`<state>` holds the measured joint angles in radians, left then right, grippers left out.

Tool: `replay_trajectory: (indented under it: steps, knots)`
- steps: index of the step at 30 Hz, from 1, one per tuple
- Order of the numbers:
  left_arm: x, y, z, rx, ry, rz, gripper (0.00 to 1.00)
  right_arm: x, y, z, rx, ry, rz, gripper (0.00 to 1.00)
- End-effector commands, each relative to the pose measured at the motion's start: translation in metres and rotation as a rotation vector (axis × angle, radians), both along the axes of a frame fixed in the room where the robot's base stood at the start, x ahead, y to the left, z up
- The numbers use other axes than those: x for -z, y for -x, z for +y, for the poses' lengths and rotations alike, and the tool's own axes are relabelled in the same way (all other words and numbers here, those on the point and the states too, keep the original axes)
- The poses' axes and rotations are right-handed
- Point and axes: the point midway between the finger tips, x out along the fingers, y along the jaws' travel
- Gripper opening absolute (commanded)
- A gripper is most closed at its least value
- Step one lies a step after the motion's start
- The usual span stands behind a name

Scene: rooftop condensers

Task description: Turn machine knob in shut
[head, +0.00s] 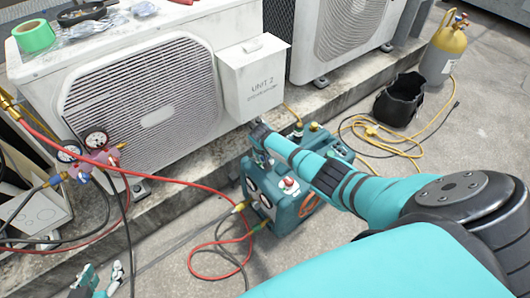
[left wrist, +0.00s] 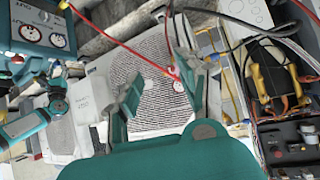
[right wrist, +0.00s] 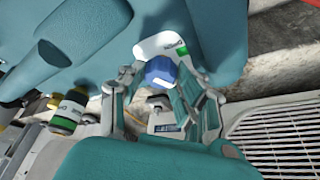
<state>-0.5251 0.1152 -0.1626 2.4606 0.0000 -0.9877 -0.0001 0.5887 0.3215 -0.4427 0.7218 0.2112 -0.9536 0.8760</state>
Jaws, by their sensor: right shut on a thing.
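In the right wrist view a blue knob (right wrist: 160,72) sits between my right gripper's fingers (right wrist: 163,97), beside a white label with a green patch. The fingers are shut on it; their contact points are partly hidden. My left gripper (head: 101,284) shows at the bottom left, and its fingers (left wrist: 158,88) are apart and empty. The machine also shows in the left wrist view (left wrist: 30,58).
A condenser (head: 200,25) with a white box (head: 252,85) stands behind the machine. A manifold gauge set (head: 97,158) hangs at left with red and black hoses. A red hose (head: 215,277) loops on the ground.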

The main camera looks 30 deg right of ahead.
Motion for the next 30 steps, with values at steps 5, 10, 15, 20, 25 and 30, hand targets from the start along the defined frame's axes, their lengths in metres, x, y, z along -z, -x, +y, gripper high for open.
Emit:
replay_trajectory:
  steps: [5,10,15,20,25,30]
  knots:
    - [0.001,0.000,0.000,0.000,-0.001,0.003,0.40,0.002,0.000,0.003,0.165,-0.005,0.004,0.00]
    - [-0.011,-0.013,-0.006,0.007,0.022,-0.094,0.40,0.003,-0.001,0.003,0.301,-0.003,0.004,0.00]
    - [-0.030,-0.026,-0.012,0.016,0.051,-0.216,0.40,0.003,-0.001,0.003,0.408,-0.002,0.003,0.00]
    - [-0.046,-0.035,-0.016,0.021,0.073,-0.308,0.40,0.002,-0.001,0.002,0.477,-0.001,0.003,0.00]
    - [-0.056,-0.039,-0.019,0.025,0.086,-0.364,0.40,0.001,-0.002,0.002,0.516,0.000,0.002,0.00]
    - [-0.060,-0.040,-0.020,0.027,0.091,-0.384,0.40,0.001,-0.002,0.002,0.530,0.000,0.002,0.00]
